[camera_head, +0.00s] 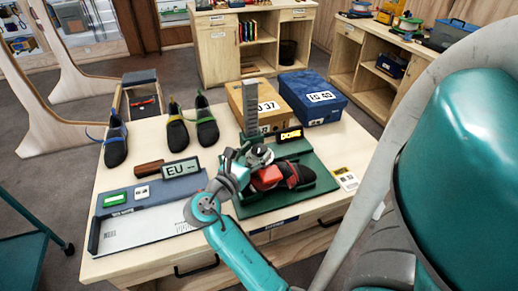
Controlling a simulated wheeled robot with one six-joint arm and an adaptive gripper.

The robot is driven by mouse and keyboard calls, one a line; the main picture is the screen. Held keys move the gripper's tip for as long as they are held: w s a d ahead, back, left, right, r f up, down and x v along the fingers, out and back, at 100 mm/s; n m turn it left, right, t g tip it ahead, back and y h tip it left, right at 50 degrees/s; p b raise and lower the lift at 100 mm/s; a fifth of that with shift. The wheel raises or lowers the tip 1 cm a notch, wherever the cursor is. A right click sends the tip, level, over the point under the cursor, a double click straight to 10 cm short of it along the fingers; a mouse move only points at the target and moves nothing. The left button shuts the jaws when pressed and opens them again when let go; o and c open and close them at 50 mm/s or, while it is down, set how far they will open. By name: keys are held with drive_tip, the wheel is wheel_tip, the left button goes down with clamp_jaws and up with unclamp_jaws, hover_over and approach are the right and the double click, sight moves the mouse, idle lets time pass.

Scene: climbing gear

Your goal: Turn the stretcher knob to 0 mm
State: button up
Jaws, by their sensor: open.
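The shoe stretcher is a green base (327,191) on the right part of the workbench, with a grey upright post (249,108) at its back. A black and red climbing shoe (303,173) sits on it, next to a red block (270,174). A small black display (290,135) with amber lettering, apparently "DONE", stands behind the shoe. My gripper (259,157) is over the stretcher, by the post and just left of the shoe. Its jaws are open, though small in view. I cannot make out the knob; my gripper and wrist cover that area.
On the bench (148,259), a blue-grey measuring board (96,235) and an "EU" display (182,169) lie left. Several shoes stand at the back left. An orange box (238,101) and a blue box (312,86) stand behind the stretcher. A yellow card (346,180) lies right.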

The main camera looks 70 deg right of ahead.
drive_tip(key=v, duration=0.9)
drive_tip(key=shift+a, duration=0.3)
drive_tip(key=d+m+g+y, duration=0.1)
drive_tip(key=d+g, duration=0.1)
drive_tip(key=d, duration=0.2)
drive_tip(key=s+d+m+g, duration=0.1)
drive_tip(key=d+m+g, duration=0.1)
drive_tip(key=d, duration=0.2)
drive_tip(key=s+d+m+g+y, duration=0.1)
drive_tip(key=d+g, duration=0.1)
drive_tip(key=d, duration=0.1)
drive_tip(key=shift+s+d+r+y, duration=0.1)
drive_tip(key=shift+s+d+y, duration=0.2)
drive_tip(key=shift+d, duration=0.1)
drive_tip(key=c, duration=0.9)
